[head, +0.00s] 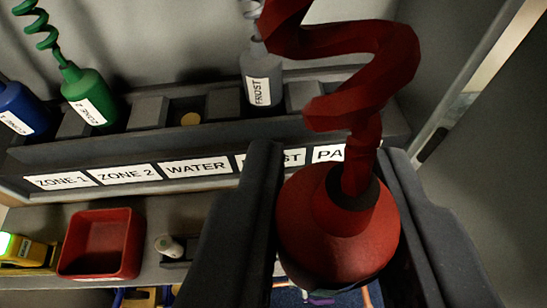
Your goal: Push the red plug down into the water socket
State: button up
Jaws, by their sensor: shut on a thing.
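The red plug (338,240) is between the two dark fingers of my gripper (329,160), at the lower right of the head view. My gripper is shut on it. A thick red coiled cord (385,50) rises from its top. The lower end of the plug is hidden. The WATER label (197,167) is on the front of a grey rack, left of my gripper. Behind it is an empty slot with a brass-coloured disc (190,118), which looks like the water socket. The plug is apart from it, nearer the camera and to the right.
Blue (22,108), green (88,95) and grey FROST (262,78) plugs stand in the rack (150,147). A red tray (100,244), a yellow device (25,250) and a small pale-topped object (169,246) sit on the shelf below. A grey wall (480,150) is at right.

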jog(key=w+a, duration=0.2)
jog(key=w, duration=0.1)
jog(key=w+a+n+y+b, duration=0.1)
jog(key=w+a, duration=0.1)
jog(key=w, duration=0.2)
jog(key=w+a+n+y, duration=0.1)
jog(key=w+a, duration=0.2)
jog(key=w, duration=0.1)
jog(key=shift+w+b, duration=0.1)
jog(key=shift+b, duration=0.25)
jog(key=shift+w+a+r+y, duration=0.1)
jog(key=shift+w+r+y, duration=0.05)
jog(key=shift+w+y, duration=0.2)
jog(key=shift+f, duration=0.25)
jog(key=shift+f+b, duration=1.4)
jog(key=shift+b, duration=0.2)
jog(key=shift+r, duration=0.25)
jog(key=shift+f+b, duration=0.35)
jog(key=shift+f, duration=0.85)
